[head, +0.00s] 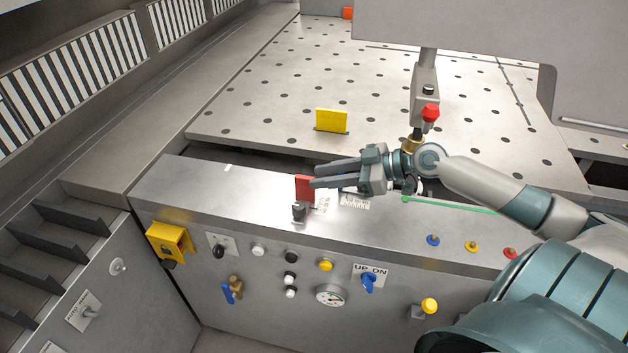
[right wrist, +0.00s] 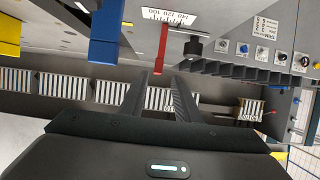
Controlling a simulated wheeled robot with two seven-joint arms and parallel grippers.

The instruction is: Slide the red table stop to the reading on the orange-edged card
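The red table stop (head: 304,187) stands upright on the grey front ledge, with a black knob (head: 299,211) at its front. My right gripper (head: 315,173) is open and empty, its fingers pointing left. Its lower fingertip overlaps the stop's right edge in the head view. In the right wrist view the red stop (right wrist: 161,45) shows just beyond and between the two fingertips (right wrist: 160,76); I cannot tell whether they touch. A white number scale (right wrist: 170,17) lies beside the stop and also shows in the head view (head: 355,202). I cannot make out an orange-edged card. My left gripper is out of view.
A yellow block (head: 331,120) stands on the perforated table behind. A blue block (right wrist: 104,40) is near the fingers in the right wrist view. A red-knobbed post (head: 430,112) rises behind my wrist. Knobs and a gauge (head: 331,294) fill the front panel.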

